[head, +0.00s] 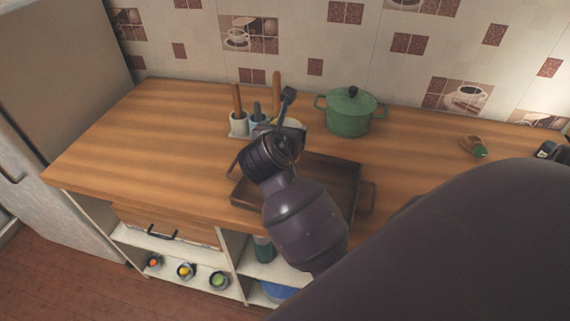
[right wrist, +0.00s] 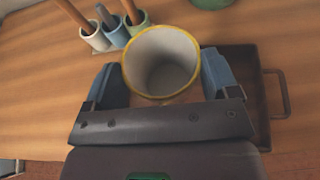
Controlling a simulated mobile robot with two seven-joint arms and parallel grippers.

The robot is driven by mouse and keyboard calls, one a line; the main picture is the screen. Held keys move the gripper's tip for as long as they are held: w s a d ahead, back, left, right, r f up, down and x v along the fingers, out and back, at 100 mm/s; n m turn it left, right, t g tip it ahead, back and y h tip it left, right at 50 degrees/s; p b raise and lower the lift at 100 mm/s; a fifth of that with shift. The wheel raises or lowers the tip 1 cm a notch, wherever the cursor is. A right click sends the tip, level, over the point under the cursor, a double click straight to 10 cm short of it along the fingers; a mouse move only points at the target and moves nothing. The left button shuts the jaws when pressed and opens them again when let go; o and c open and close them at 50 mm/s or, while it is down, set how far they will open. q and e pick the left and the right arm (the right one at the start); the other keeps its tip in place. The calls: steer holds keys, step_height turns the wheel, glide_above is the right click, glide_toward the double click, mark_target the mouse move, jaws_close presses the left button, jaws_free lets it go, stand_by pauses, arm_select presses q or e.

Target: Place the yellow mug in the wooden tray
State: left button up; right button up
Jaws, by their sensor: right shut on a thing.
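The yellow mug (right wrist: 162,62) shows in the right wrist view with its opening toward the camera, a yellow rim and a pale, empty inside. My right gripper (right wrist: 160,70) is shut on it, one blue finger on each side. In the head view my right gripper (head: 288,118) is over the counter, at the back left of the tray, and hides most of the mug. The brown wooden tray (head: 335,178) lies on the counter, partly behind my right arm. Its edge and a handle also show at the right of the wrist view (right wrist: 247,62). My left gripper is out of view.
A utensil holder with several cups (head: 240,124) stands just behind the gripper. A green lidded pot (head: 350,112) stands behind the tray. A small green and brown item (head: 474,147) lies at right. The counter's left part (head: 150,140) is clear.

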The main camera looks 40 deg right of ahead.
step_height(320, 180, down, 11)
steer(key=shift+r+b, duration=0.2)
steer(key=shift+b, duration=0.4)
steer(key=shift+f, duration=0.15)
steer(key=o, duration=1.3)
steer(key=shift+s+a+r, duration=0.15)
steer(key=shift+a+r, duration=0.05)
steer(key=v, duration=1.1)
steer(key=shift+s+a+r, duration=0.1)
steer(key=shift+s+a, duration=0.1)
